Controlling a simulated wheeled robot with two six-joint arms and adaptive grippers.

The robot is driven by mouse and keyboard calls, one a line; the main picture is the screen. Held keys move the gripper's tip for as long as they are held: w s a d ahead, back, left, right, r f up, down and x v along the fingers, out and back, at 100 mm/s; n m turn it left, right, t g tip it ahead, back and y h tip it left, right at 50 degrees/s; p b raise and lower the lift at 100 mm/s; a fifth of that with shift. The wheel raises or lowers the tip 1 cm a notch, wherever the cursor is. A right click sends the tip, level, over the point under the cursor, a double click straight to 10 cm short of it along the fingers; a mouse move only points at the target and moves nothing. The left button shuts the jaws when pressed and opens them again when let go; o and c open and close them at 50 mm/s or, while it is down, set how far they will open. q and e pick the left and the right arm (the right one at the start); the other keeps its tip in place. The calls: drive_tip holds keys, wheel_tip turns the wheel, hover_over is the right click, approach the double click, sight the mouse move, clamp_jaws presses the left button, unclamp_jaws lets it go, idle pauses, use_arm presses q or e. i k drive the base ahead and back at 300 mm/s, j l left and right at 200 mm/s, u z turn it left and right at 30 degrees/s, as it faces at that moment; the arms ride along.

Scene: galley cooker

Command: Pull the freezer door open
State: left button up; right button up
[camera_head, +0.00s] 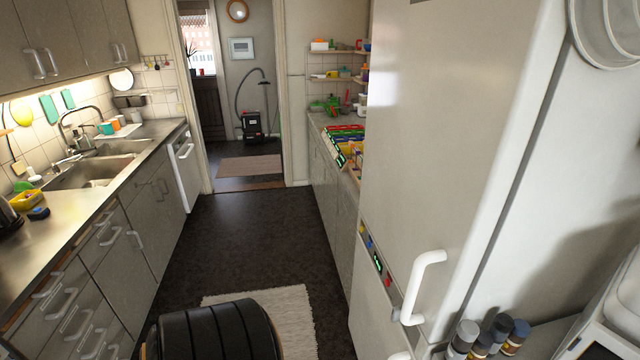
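A tall white fridge-freezer (455,130) stands at the right, seen from above at an angle. Its large upper door has a white bar handle (422,288) low on it. Part of a second white handle (400,355) shows at the bottom edge of the picture, apparently on the lower door. The doors look shut, though most of the lower door is below the picture. No label shows which door is the freezer. Neither of my grippers is in view.
Dark floor (240,240) is clear between the left counter (50,235) and the fridge-freezer. A black ribbed padded object (215,330) stands at the bottom over a pale rug (295,315). Small jars (487,338) stand right of the handle. An open doorway is at the back.

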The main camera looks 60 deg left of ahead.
sight(375, 336)
drive_tip(key=u, duration=1.35)
drive_tip(key=k, duration=0.05)
